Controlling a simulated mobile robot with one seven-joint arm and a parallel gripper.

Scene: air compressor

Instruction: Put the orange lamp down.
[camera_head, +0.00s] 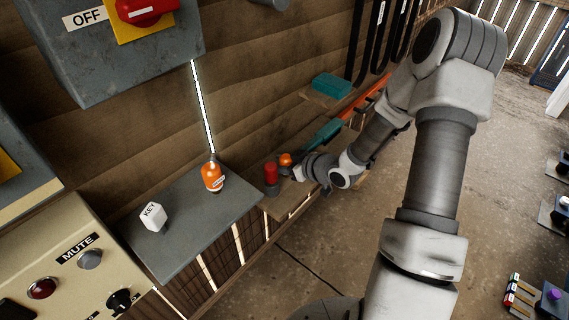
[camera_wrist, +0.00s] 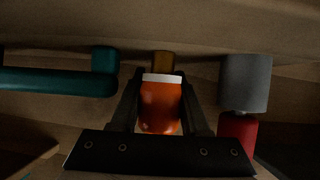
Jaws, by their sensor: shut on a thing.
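The orange lamp (camera_wrist: 160,108) is between the two fingers of my gripper (camera_wrist: 160,84) in the wrist view. It has an orange body, a white band and a brownish end. My gripper is shut on it. In the head view the orange lamp (camera_head: 285,159) shows small at the end of my arm, over the wooden ledge (camera_head: 284,206) along the plank wall. My gripper (camera_head: 291,165) partly covers it there. I cannot tell whether the lamp touches the ledge.
A red and grey cylinder (camera_head: 270,173) stands close beside the lamp; it also shows at right in the wrist view (camera_wrist: 245,85). A teal tool (camera_head: 322,133) lies beyond. A grey tabletop (camera_head: 190,222) holds another orange item (camera_head: 213,177) and a white KEY block (camera_head: 153,215).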

